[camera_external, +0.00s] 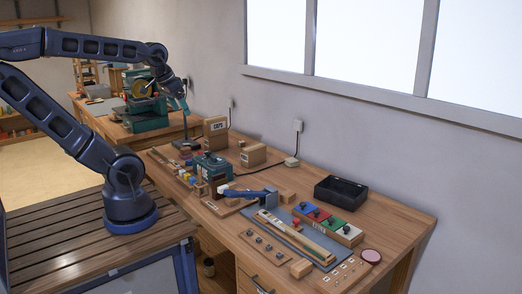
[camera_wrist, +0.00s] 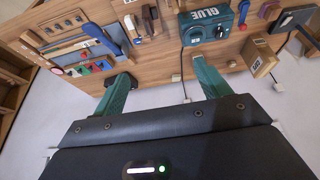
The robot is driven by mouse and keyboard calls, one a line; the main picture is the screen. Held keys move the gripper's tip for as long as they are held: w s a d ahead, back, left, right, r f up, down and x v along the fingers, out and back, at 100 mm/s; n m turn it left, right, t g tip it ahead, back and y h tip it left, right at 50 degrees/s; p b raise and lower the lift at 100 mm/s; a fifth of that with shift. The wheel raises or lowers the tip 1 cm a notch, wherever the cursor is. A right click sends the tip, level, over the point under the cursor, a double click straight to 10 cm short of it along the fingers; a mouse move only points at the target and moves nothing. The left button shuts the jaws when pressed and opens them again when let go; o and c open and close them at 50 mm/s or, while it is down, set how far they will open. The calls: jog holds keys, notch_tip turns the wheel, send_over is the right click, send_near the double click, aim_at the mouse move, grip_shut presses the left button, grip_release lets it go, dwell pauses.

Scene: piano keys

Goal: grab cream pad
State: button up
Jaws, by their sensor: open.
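Several small pale, cream-looking pads (camera_external: 345,271) lie at the front right of the workbench in the external view; they are too small to tell apart, and I cannot tell which one is the cream pad. I cannot pick out a cream pad with certainty in the wrist view. My gripper (camera_wrist: 163,82) is open, with its two green fingers wide apart and nothing between them. In the external view my gripper (camera_external: 181,97) is raised near the back left of the bench, far from the pads.
A black tray (camera_external: 341,193), red, green and white blocks (camera_external: 326,222), a pink disc (camera_external: 371,256) and a blue-handled tool (camera_external: 246,193) are on the bench. A teal glue machine (camera_external: 211,166) and cardboard boxes (camera_external: 215,132) stand farther left. The wall runs behind the bench.

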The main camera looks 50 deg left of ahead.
jog(key=w+r+n+g+h, duration=0.15)
jog(key=w+r+n, duration=0.25)
jog(key=w, duration=1.2)
jog(key=n+g+h, duration=0.3)
jog(key=n+g, duration=0.1)
jog(key=n, duration=0.8)
send_over(291, 159)
jog(key=a, duration=0.2)
jog(key=f, duration=3.7)
jog(key=shift+w, duration=0.2)
jog(key=shift+w+a+x, duration=0.1)
jog(key=shift+x, duration=1.35)
jog(key=shift+w+a+x, duration=0.1)
jog(key=shift+x, duration=1.35)
jog(key=shift+f, duration=0.15)
jog(key=shift+c, duration=0.2)
